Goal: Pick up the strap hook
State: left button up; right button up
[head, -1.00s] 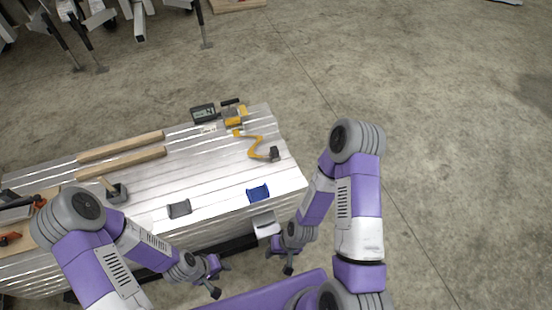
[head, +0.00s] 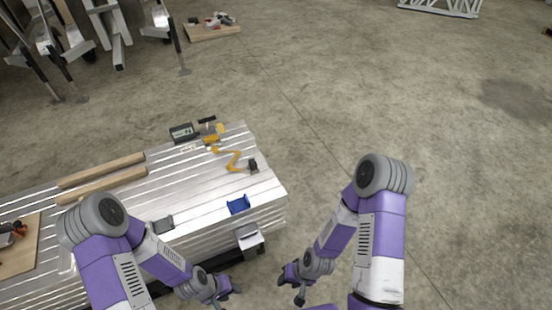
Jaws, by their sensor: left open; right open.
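A bent orange-yellow strap-like piece (head: 234,160) lies on the ridged metal bench top, right of the middle. A small dark part (head: 253,165) sits at its right end; it looks like the strap and its hook, but it is too small to be sure. My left gripper (head: 226,296) is open and empty, low in front of the bench. My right gripper (head: 291,284) is open and empty, in front of the bench's right corner. Both are well apart from the strap.
The bench (head: 195,180) also holds a blue bracket (head: 238,204), a grey bracket (head: 162,224), a display device (head: 182,132), yellow tools (head: 213,135) and two wooden bars (head: 100,187). A wooden board (head: 20,245) lies at left. Open concrete floor (head: 400,110) is at right.

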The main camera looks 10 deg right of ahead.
aim_at(253, 164)
jog(key=z, duration=0.1)
jog(key=i, duration=1)
jog(key=u, duration=0.5)
